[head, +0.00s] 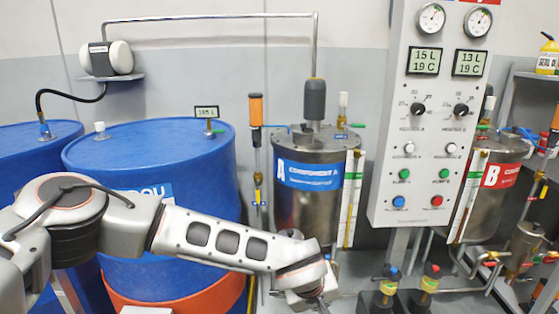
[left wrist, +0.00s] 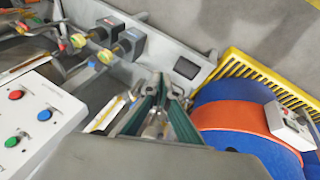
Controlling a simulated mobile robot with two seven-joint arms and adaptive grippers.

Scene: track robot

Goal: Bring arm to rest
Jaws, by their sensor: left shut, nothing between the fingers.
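My left arm (head: 215,243) reaches in from the left in the head view, in front of the blue drums. Its wrist (head: 305,282) is low, in front of the component A tank, and the gripper fingers there run out of the bottom of the picture. In the left wrist view my left gripper (left wrist: 160,88) points away from the camera. Its dark green fingers are together with nothing held between them. My right arm and right gripper are not in view.
Blue drums (head: 170,145) stand at left, one with an orange band. The steel component A tank (head: 305,215) is in the middle. A grey control panel (head: 420,190) and the component B tank (head: 490,195) stand at right. Valves (head: 427,283) sit low; a yellow grating (left wrist: 262,72) lies beside a drum.

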